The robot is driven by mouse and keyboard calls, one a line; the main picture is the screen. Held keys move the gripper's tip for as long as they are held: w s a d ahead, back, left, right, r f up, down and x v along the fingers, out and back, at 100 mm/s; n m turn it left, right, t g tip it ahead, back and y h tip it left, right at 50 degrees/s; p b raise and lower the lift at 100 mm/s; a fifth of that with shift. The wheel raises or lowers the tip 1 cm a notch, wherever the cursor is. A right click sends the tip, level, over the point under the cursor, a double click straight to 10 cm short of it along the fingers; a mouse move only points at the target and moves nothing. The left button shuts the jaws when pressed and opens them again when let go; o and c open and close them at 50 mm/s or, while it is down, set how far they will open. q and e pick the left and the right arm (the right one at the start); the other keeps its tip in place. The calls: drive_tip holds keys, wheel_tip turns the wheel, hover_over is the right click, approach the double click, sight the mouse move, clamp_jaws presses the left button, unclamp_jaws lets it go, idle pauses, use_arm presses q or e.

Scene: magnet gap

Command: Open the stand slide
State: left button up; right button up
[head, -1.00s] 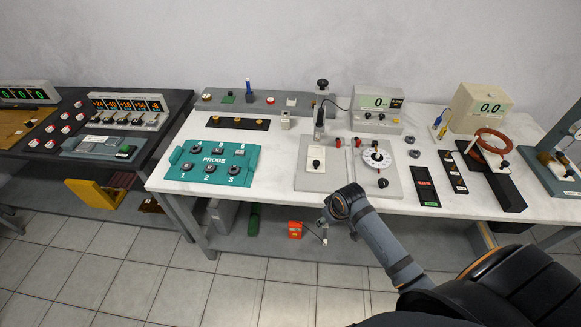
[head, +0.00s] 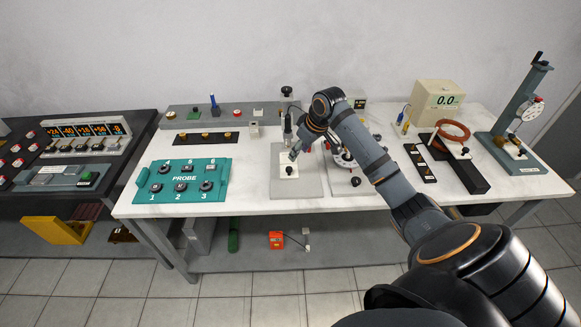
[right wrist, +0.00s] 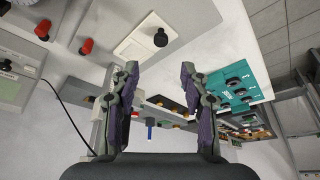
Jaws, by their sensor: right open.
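On the base lies a white slide plate (head: 288,174) with a black knob (head: 289,168). In the right wrist view the white plate (right wrist: 138,42) and its black knob (right wrist: 160,37) show beyond the fingertips. My right gripper (head: 298,152) is over the stand, close behind the knob in the picture. Its fingers (right wrist: 158,72) are apart with nothing between them. My right arm hides part of the dial unit beside the stand. My left gripper is out of view.
A teal probe board (head: 181,188) lies left of the stand. The white dial (head: 343,158) is close on the right, partly covered by my arm. A black rail with a copper ring (head: 452,132) and a tall gauge stand (head: 514,125) are farther right.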

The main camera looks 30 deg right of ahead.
sight(289, 168)
drive_tip(key=x, duration=1)
drive_tip(key=shift+w+a+f+p, duration=0.1)
drive_tip(key=shift+f+p, duration=0.15)
drive_tip(key=shift+p, duration=0.1)
drive_tip(key=shift+c, duration=0.2)
clamp_jaws()
